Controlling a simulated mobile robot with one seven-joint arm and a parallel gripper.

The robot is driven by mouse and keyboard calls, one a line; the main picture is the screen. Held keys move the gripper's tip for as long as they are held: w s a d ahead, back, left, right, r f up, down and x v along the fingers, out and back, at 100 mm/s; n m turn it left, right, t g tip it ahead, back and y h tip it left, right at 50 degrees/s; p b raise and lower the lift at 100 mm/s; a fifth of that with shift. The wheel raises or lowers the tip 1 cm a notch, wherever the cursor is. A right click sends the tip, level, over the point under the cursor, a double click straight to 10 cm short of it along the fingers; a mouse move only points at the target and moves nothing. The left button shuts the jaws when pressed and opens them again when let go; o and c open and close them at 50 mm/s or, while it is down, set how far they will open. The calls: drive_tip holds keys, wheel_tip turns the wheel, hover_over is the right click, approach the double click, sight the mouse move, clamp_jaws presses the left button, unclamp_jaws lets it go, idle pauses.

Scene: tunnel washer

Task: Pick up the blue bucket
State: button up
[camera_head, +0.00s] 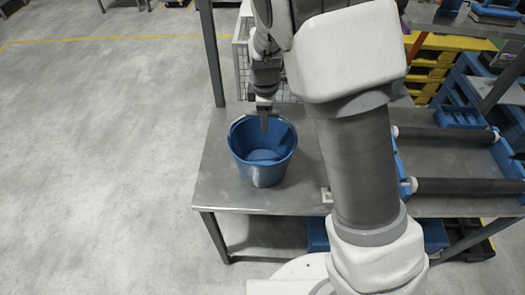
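The blue bucket (262,162) stands upright on the left end of the grey metal table (215,185). Its open top faces up and its inside looks empty. My gripper (264,118) points down at the bucket's far rim. One dark finger shows in front of the far inner wall, seemingly just inside the rim. The other finger is not clearly visible, so I cannot tell whether the fingers straddle or touch the rim. The opening between the fingers is hidden from this view.
My arm crosses the middle of the view and hides part of the table. Dark rollers (455,187) with blue holders lie to the right. Yellow crates (430,68) are stacked behind. A table post (211,55) rises left of my gripper. The floor at left is clear.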

drive_tip(key=shift+w+f, duration=0.25)
drive_tip(key=shift+f, duration=0.8)
clamp_jaws()
idle(0.6)
